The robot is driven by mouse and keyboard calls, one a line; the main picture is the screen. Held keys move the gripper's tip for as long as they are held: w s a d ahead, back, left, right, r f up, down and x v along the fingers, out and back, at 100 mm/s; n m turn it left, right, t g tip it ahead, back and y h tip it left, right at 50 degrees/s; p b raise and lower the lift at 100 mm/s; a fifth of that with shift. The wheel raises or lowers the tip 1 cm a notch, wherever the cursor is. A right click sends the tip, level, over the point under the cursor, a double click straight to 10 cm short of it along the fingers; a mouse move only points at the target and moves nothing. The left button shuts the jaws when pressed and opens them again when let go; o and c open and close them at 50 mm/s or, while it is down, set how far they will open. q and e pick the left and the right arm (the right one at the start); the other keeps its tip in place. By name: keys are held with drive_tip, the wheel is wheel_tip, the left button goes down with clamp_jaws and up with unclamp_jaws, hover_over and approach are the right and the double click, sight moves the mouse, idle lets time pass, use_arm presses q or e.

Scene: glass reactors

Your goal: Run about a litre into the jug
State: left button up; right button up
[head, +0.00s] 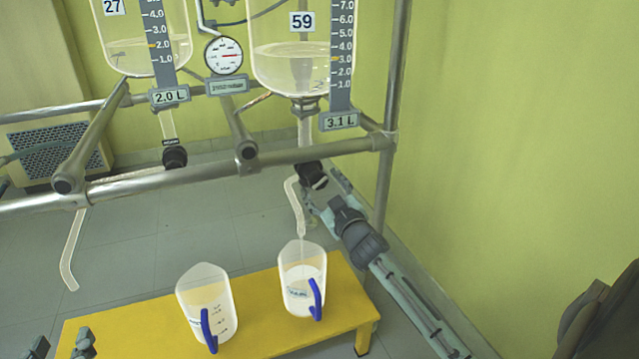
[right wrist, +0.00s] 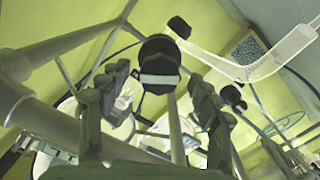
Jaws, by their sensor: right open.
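Reactor 59 (head: 300,66) hangs at the right, its plate reading 3.1 L, with clear liquid inside. Its black drain valve knob (head: 313,175) is below; the knob also shows in the right wrist view (right wrist: 160,62). A pale bent outlet tube (head: 296,205) ends just above the right jug (head: 302,282), which has a blue handle. My left gripper (head: 62,345) is open and empty at lower left.
A second blue-handled jug (head: 207,300) stands left on the yellow bench (head: 255,328). Reactor 27 (head: 146,45), plate 2.0 L, hangs at left with its own valve (head: 174,157) and outlet tube. A steel frame rail (head: 200,175) crosses in front. A wall is at right.

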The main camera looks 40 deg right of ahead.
drive_tip(key=v, duration=1)
drive_tip(key=shift+s, duration=0.1)
idle(6.9)
